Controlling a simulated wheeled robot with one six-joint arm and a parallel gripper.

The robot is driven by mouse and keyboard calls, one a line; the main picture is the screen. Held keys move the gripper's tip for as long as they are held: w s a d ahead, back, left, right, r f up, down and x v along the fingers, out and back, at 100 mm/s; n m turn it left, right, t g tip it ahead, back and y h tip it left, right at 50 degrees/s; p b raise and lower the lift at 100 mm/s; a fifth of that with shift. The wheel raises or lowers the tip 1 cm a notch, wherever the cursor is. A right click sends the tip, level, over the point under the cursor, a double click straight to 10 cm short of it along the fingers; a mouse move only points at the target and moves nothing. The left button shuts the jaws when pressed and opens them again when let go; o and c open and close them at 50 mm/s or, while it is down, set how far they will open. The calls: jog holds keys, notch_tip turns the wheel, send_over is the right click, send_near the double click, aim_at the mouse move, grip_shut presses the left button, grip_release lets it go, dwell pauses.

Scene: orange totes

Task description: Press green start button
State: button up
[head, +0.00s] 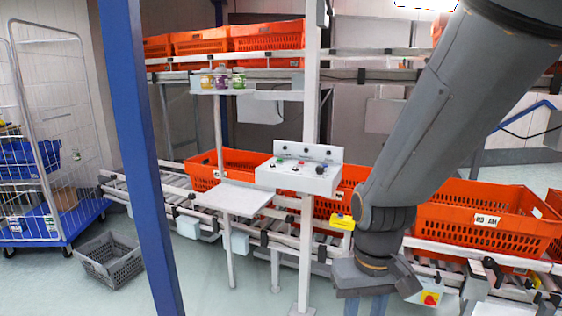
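A white control box (297,176) with a sloped top is fixed to a white post in the middle of the head view. Its top carries several small buttons, including a small green one (280,162) and a red one, and a black knob (320,170) at the right. The buttons are very small here. My arm comes down from the upper right. My gripper (365,302) is at the bottom, right of and lower in the picture than the control box, apart from it. Its fingertips run to the picture's lower edge, so its opening is unclear.
A white post (310,90) and a blue post (143,160) stand upright. Orange totes (482,220) line the conveyor behind. A small white table (230,198) is left of the box. A grey crate (109,262) and a wire trolley (40,225) are at left.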

grip_shut()
dwell(1.9)
